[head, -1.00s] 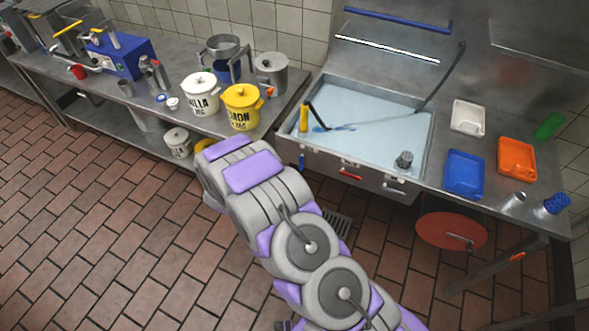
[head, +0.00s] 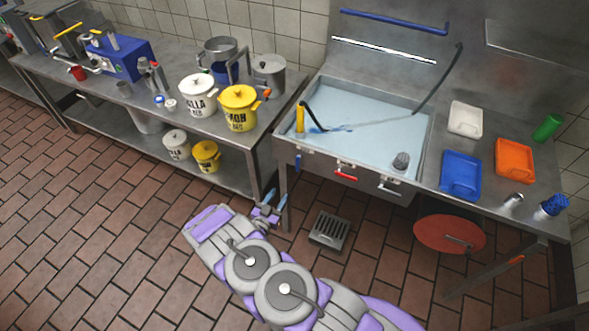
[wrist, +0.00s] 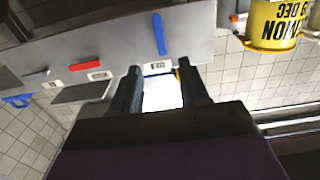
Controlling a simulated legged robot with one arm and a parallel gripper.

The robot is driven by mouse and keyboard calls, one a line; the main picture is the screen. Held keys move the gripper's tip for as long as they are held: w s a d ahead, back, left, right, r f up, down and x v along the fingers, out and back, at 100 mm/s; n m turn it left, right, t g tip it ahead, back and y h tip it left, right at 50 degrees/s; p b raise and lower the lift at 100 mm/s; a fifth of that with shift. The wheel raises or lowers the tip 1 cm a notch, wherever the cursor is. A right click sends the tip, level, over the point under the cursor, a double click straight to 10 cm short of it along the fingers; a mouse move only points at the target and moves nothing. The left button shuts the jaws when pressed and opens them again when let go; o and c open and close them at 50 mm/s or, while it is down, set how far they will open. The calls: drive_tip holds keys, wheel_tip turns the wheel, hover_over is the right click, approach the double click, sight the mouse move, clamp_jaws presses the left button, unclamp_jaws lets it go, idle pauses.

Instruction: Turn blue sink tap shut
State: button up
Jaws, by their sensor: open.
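The blue tap handle (head: 298,160) is on the left of the sink's front panel and stands upright. In the wrist view the blue handle (wrist: 159,34) shows beyond the fingers, above a small white label. My gripper (head: 276,199) is below the blue handle, in front of the sink's left leg, apart from the handle. In the wrist view my gripper (wrist: 160,85) has its two dark fingers spread, with a bright white patch showing between them. No handle is between the fingers.
A red handle (head: 345,173) lies level to the right, with a pale handle (head: 390,188) beyond it. The yellow pot (head: 239,108) stands on the left table near its edge. A round red board (head: 450,234) hangs under the right counter. A floor drain (head: 330,230) lies below the sink.

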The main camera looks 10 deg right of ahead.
sight(297, 166)
drive_tip(key=b+x, duration=0.2)
drive_tip(key=x, duration=1.3)
drive_tip(key=shift+f, duration=0.1)
drive_tip(key=shift+c, duration=0.3)
clamp_jaws()
